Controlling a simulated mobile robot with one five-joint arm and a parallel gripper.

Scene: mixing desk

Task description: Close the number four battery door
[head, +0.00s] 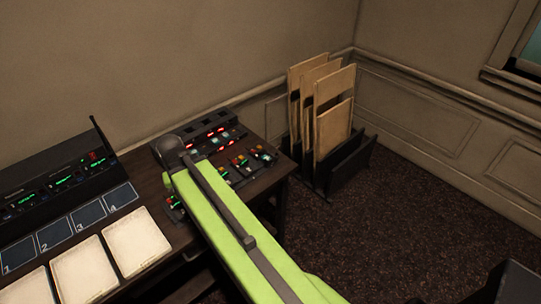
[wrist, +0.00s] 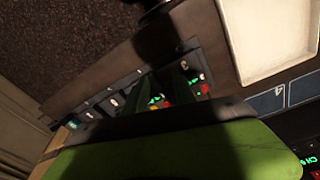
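Small units with green, red and orange lights (head: 242,162) sit on the right end of the desk, beside and partly behind my arm. Some of these lit units (wrist: 178,94) also show in the wrist view. I cannot make out which part is the number four battery door, or whether it is open. My gripper is at the dark far end of my green arm, over the desk near these units. Its fingers are not clear in either view, and I see nothing held.
A blue panel marked 4 (head: 121,196) ends a numbered row, with cream pads (head: 136,241) in front. A black lit console (head: 60,180) with an antenna stands behind. A rack of brown boards (head: 333,125) stands right of the desk. The carpet (head: 400,220) is clear.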

